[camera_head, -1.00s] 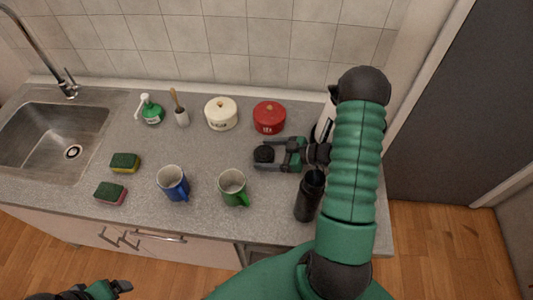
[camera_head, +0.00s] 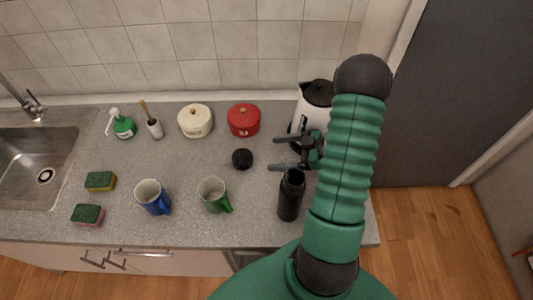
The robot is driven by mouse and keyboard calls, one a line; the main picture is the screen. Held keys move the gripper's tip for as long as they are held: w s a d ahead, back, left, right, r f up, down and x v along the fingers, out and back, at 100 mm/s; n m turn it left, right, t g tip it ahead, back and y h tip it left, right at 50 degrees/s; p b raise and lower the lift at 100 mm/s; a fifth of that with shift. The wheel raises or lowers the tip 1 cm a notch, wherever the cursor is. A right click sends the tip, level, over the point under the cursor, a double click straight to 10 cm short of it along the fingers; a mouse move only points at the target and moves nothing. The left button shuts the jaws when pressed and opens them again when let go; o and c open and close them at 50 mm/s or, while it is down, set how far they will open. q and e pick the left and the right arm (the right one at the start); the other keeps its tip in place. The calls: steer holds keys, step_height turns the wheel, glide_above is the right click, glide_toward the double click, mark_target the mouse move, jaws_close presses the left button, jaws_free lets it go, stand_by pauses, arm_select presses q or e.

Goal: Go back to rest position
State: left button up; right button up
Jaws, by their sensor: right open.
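My right gripper (camera_head: 280,153) is open and empty above the right part of the counter, its fingers pointing left. A round black lid (camera_head: 242,159) lies on the counter just left of the fingertips, apart from them. A black bottle (camera_head: 290,195) stands upright just in front of the gripper, its top open. My right arm, green with black joints, rises on the right and hides part of the counter's right end. My left gripper is not in view.
A white kettle (camera_head: 314,107) stands behind the gripper. A red pot (camera_head: 244,120) and a cream pot (camera_head: 195,121) stand at the back. A green mug (camera_head: 213,195), a blue mug (camera_head: 153,197), sponges (camera_head: 100,181), a soap bottle (camera_head: 123,125) and the sink (camera_head: 30,170) are further left.

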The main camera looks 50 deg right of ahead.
steer(key=shift+d, duration=0.1)
steer(key=shift+d, duration=0.25)
